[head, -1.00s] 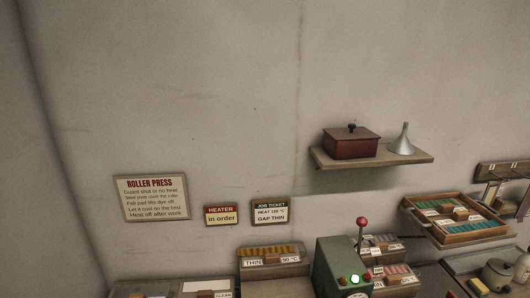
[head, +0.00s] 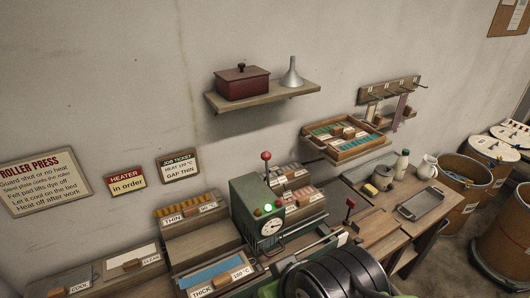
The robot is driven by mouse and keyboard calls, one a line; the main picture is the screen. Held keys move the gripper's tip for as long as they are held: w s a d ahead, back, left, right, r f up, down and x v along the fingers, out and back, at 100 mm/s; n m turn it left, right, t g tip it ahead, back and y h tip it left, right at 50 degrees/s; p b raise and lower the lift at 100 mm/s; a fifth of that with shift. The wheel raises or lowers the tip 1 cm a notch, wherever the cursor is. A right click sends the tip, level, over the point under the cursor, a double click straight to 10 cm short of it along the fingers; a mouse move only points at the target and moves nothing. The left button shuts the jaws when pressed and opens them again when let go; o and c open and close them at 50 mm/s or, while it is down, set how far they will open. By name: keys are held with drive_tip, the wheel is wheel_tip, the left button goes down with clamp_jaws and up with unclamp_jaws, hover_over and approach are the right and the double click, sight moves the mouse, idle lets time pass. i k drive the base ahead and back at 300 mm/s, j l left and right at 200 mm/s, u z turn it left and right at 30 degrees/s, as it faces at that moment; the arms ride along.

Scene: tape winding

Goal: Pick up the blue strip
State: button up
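The holder's lower part is cut off by the frame edge. Black rounded parts of my own arm fill the bottom middle, to the right of that holder. My gripper's fingers do not show.
The green press (head: 257,214) has a red-knobbed lever and a dial. A wooden holder labelled THIN (head: 193,238) stands behind the blue strip. A shelf (head: 262,97) and a tray of coloured strips (head: 364,151) are on the wall. Drums (head: 467,180) stand at right.

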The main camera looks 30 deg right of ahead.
sight(222, 271)
drive_tip(key=i+j+u, duration=0.1)
drive_tip(key=j+u, duration=0.25)
drive_tip(key=i+j+u, duration=0.1)
drive_tip(key=u, duration=0.25)
drive_tip(key=i+j+u, duration=0.1)
drive_tip(key=u, duration=0.3)
drive_tip(key=j, duration=0.1)
